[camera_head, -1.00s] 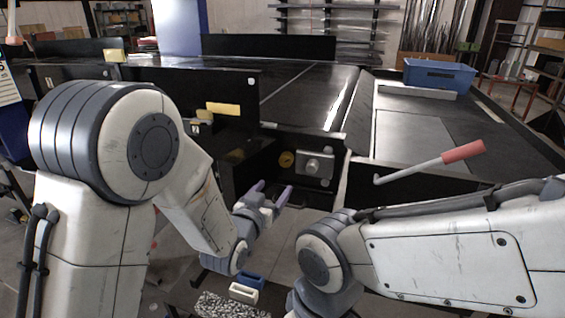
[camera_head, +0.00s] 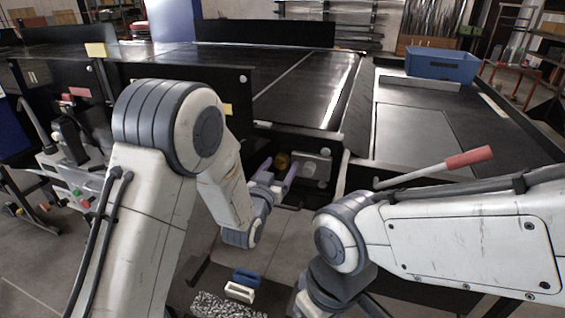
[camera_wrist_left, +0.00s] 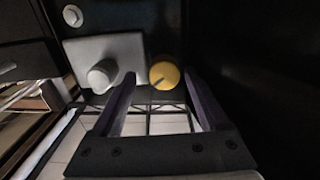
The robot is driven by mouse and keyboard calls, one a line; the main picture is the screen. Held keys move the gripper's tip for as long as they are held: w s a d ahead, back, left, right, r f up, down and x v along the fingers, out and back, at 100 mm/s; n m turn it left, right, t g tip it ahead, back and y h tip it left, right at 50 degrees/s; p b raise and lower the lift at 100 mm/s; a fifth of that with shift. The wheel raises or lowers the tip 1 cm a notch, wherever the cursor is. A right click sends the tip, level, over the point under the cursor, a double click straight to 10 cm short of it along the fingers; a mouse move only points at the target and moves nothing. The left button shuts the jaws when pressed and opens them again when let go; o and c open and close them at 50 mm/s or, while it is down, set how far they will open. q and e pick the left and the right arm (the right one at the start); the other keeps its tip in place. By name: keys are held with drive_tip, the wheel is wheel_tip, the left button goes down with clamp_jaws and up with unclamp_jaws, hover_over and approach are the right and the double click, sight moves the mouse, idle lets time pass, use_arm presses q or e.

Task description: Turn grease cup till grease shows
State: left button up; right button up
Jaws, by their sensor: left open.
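The grease cup (camera_head: 283,160) is a small round yellow cap beside the grey bearing block (camera_head: 313,169) on the dark conveyor side. In the left wrist view the cup (camera_wrist_left: 164,75) shows a dark notch on its face, and the grey block (camera_wrist_left: 104,56) with its round boss is to its left. My left gripper (camera_head: 279,168) is open, its purple fingers pointing at the cup. In the left wrist view the cup lies between the fingertips (camera_wrist_left: 160,80); I cannot tell whether they touch it. No grease is discernible. My right gripper is out of view.
A red-handled lever (camera_head: 440,165) rises right of the block. A blue bin (camera_head: 440,64) stands on the conveyor at the back right. Blue and cream small blocks (camera_head: 240,291) lie low near the centre. A control box with buttons (camera_head: 75,190) stands at left.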

use_arm(q)
drive_tip(key=shift+a, duration=0.15)
drive_tip(key=shift+a, duration=0.1)
drive_tip(key=shift+c, duration=1.2)
clamp_jaws()
drive_tip(key=shift+a, duration=0.1)
drive_tip(key=shift+f+m+b, duration=0.2)
drive_tip(key=shift+m+b, duration=0.5)
drive_tip(key=shift+b, duration=0.3)
drive_tip(key=m+b, duration=0.3)
drive_tip(key=shift+m+b, duration=2)
drive_tip(key=shift+m, duration=0.2)
drive_tip(key=shift+r, duration=0.1)
